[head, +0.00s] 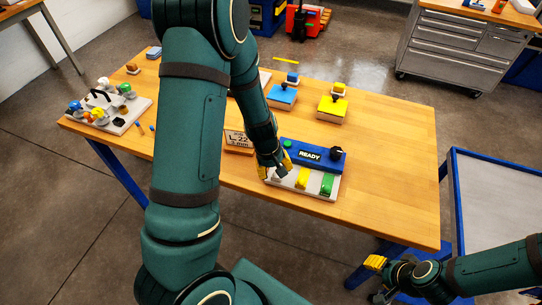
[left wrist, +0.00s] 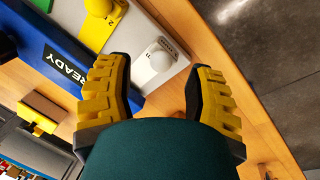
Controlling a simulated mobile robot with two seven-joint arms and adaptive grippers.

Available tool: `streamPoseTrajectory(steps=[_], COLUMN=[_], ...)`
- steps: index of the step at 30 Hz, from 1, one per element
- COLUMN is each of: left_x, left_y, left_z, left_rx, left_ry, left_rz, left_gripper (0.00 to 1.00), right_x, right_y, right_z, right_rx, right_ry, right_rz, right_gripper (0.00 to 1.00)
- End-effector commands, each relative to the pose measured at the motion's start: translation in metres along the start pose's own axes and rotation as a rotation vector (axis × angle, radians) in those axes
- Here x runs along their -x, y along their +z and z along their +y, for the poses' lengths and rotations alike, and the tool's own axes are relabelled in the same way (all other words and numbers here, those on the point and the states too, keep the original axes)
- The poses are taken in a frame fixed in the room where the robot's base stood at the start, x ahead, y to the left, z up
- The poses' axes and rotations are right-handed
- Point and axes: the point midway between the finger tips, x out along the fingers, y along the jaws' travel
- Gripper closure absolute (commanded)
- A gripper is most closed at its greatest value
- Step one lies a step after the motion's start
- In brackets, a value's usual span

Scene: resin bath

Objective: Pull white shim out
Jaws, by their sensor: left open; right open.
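The white shim (left wrist: 157,58), with a rounded knob and a "1" mark, sits at the end of the row in the grey base (head: 314,192) under the blue READY bar (head: 310,155). In the head view my left gripper mostly hides it. My left gripper (head: 275,167) is open above that end. In the left wrist view its fingers (left wrist: 161,70) stand on either side of the white knob, with gaps visible; contact cannot be told. The yellow shim (head: 303,178) and green shim (head: 327,184) sit beside it. My right gripper (head: 377,272) is open and empty, off the table's front edge.
A sign reading "L-22" (head: 237,140) stands left of the base. Blue (head: 282,97) and yellow (head: 332,109) blocks stand behind. A tray of coloured knobs (head: 120,125) is at the far left. The table's (head: 390,150) right side is clear. A blue-framed cart (head: 490,190) stands right.

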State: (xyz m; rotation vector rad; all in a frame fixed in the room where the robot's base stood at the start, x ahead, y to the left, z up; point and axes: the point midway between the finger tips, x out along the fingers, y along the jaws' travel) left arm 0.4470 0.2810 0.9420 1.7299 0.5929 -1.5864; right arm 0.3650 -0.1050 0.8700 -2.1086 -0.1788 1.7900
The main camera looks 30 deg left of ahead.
Motion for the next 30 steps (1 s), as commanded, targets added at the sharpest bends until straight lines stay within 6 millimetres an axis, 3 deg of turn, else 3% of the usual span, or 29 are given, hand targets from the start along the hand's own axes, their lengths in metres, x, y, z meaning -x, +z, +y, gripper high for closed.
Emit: streamPoseTrajectory(steps=[6,15,30], left_x=[0.044,0.085,0.095], left_y=[0.0,0.001,0.001], left_z=[0.002,0.001,0.0], left_rx=[-0.003,-0.002,0.001], left_ry=[0.005,0.002,-0.001], left_rz=[0.002,-0.001,-0.003], left_gripper=[0.46,0.46,0.46], right_x=[0.0,0.0,0.0], right_y=[0.0,0.0,0.0], right_z=[0.0,0.0,0.0], right_rx=[0.0,0.0,0.0], right_ry=[0.0,0.0,0.0], right_rz=[0.0,0.0,0.0], right_gripper=[0.53,0.53,0.53])
